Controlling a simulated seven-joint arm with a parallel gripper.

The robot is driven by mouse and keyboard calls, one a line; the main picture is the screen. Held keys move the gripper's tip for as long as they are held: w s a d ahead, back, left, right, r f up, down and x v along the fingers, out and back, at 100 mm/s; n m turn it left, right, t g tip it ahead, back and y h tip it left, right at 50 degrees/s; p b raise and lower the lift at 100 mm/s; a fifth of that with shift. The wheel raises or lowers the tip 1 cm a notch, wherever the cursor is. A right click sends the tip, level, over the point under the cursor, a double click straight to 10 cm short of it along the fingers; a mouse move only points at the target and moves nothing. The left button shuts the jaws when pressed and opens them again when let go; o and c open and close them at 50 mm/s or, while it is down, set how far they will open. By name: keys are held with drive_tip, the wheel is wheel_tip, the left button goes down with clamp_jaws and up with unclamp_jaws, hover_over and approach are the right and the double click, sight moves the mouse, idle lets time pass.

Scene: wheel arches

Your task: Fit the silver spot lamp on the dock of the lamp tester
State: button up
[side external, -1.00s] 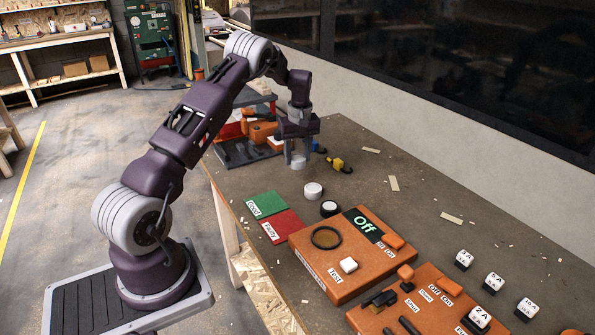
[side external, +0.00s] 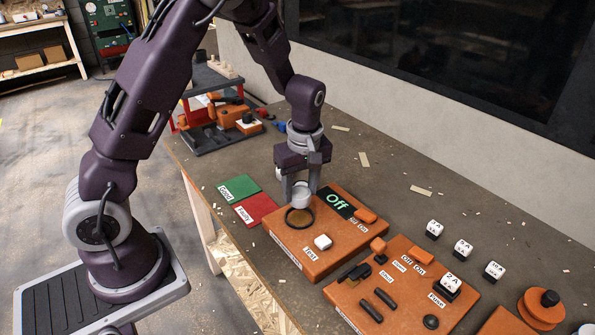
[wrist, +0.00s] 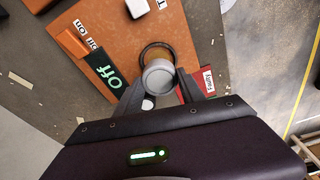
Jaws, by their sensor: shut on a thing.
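My gripper (side external: 301,195) is shut on the silver spot lamp (side external: 300,200), a short pale cylinder held upright between the fingers. The lamp tester (side external: 285,250) is an orange box with an "Off" display (side external: 339,201) and a white Test button (side external: 323,242). Its dock (side external: 290,224) is a dark ring around a brown disc. The lamp is just above the dock, overlapping its far part. In the wrist view the lamp (wrist: 158,77) covers the near part of the dock (wrist: 156,48). I cannot tell whether they touch.
A green mat (side external: 238,188) and a red mat (side external: 257,210) lie left of the tester. A second orange unit (side external: 400,290) with fuses stands to the right. Another white round piece (side external: 279,172) is partly hidden by my gripper. A red-grey rack (side external: 205,100) stands behind.

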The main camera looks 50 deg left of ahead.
drive_tip(key=shift+f, duration=2.7)
drive_tip(key=shift+f, duration=0.1)
drive_tip(key=o, duration=1.4)
drive_tip(key=shift+m, duration=0.3)
drive_tip(key=r, duration=0.3)
drive_tip(key=d+r, duration=0.1)
drive_tip(key=r, duration=0.5)
drive_tip(key=shift+s+d, duration=0.2)
drive_tip(key=shift+s, duration=0.05)
drive_tip(key=s+d+r+m+t+h, duration=0.25)
drive_tip(key=s+r+m, duration=0.2)
drive_tip(key=r, duration=0.45)
drive_tip(key=s+d+r+m+t, duration=0.1)
drive_tip(key=s+r+m, duration=0.1)
drive_tip(key=s, duration=0.3)
drive_tip(key=s+d+r+m+t, duration=0.1)
drive_tip(key=s+r+m, duration=0.2)
drive_tip(key=s+m, duration=0.2)
drive_tip(key=s+d+r+m+t+y, duration=0.1)
drive_tip(key=s+r+m, duration=0.1)
drive_tip(key=s, duration=0.5)
drive_tip(key=shift+s+d+r+m, duration=0.2)
drive_tip(key=shift+r+m, duration=0.2)
drive_tip(key=shift+m, duration=0.45)
